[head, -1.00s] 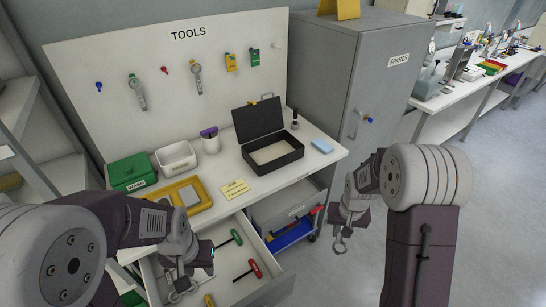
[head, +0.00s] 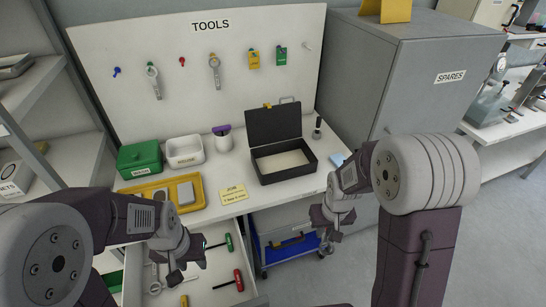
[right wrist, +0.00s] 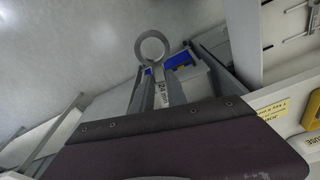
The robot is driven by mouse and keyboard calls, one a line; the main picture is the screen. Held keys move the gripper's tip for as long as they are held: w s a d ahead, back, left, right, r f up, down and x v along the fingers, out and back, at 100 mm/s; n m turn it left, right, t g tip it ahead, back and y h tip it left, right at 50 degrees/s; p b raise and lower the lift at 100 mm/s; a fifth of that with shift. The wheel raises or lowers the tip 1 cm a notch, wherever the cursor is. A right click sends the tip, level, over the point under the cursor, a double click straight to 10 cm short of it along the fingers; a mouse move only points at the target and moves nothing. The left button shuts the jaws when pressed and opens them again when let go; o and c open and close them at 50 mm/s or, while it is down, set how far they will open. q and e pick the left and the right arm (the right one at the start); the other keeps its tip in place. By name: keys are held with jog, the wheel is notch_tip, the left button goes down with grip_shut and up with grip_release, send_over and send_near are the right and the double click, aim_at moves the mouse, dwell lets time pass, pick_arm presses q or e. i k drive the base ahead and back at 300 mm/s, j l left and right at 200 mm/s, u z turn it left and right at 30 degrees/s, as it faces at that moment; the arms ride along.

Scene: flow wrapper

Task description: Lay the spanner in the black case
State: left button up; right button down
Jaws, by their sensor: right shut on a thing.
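The open black case (head: 297,172) stands on the tabletop with its lid raised at the back and a pale floor inside. My right gripper (head: 326,232) is shut on the spanner (head: 326,249), in front of the table's right part and short of the case. In the right wrist view the spanner (right wrist: 152,47) sticks out between the fingers with its ring end outward, and a "24 mm" mark shows near the fingers. My left gripper (head: 183,272) hangs over the open drawer; its finger gap is unclear.
The open drawer (head: 250,275) holds green- and red-handled tools. On the table are a green box (head: 140,157), a white bin (head: 185,151), a yellow tray (head: 150,195), a cup (head: 222,138), a note (head: 233,193) and a dark upright item (head: 317,128). A grey cabinet (head: 410,80) stands right.

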aim_at(290, 164)
jog(key=i+l+u, duration=0.15)
jog(key=l+u, duration=0.35)
jog(key=l, duration=0.3)
jog(key=l+u, duration=0.5)
jog(key=l, duration=0.25)
jog(key=k+l+u, duration=0.15)
jog(key=l+u, duration=0.35)
jog(key=l, duration=0.25)
